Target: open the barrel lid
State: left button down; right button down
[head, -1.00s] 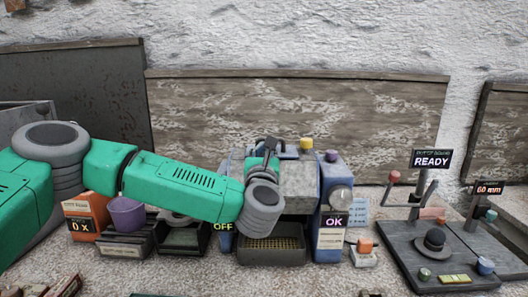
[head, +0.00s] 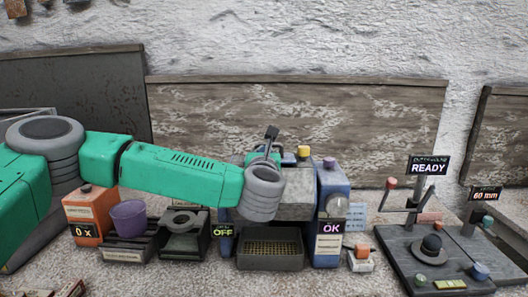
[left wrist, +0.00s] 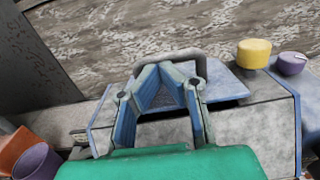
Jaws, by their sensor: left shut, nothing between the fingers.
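The barrel machine, a blue-sided unit with a grey mottled top (head: 295,208), stands in the middle of the bench, partly hidden by my left arm. In the left wrist view, its grey lid surface (left wrist: 250,130) lies below and around my left gripper (left wrist: 167,72). A grey loop handle (left wrist: 168,54) arches just beyond the fingertips. The blue-grey fingers are shut with nothing between them; whether they touch the handle cannot be told. In the head view the wrist (head: 261,192) covers most of the lid. My right gripper is not in view.
Yellow (head: 304,152) and purple (head: 329,163) knobs top the machine's right side. A mesh-bottomed tray (head: 270,262) sits in front. A purple cup (head: 129,217) and orange box (head: 88,216) stand left; a dark fixture with a READY sign (head: 429,168) stands right.

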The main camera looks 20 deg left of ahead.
pick_arm(q)
jog(key=r+g+p, duration=0.1)
jog(key=p, duration=0.1)
jog(key=w+r+g+p, duration=0.1)
jog(key=r+g+p, duration=0.1)
jog(key=shift+w+d+h, duration=0.1)
jog(key=shift+h, duration=0.3)
jog(key=shift+w+a+r+g+p, duration=0.25)
jog(key=shift+g+p, duration=0.35)
jog(key=shift+p, duration=0.2)
jog(key=shift+w+f, duration=0.1)
jog(key=shift+f, duration=0.2)
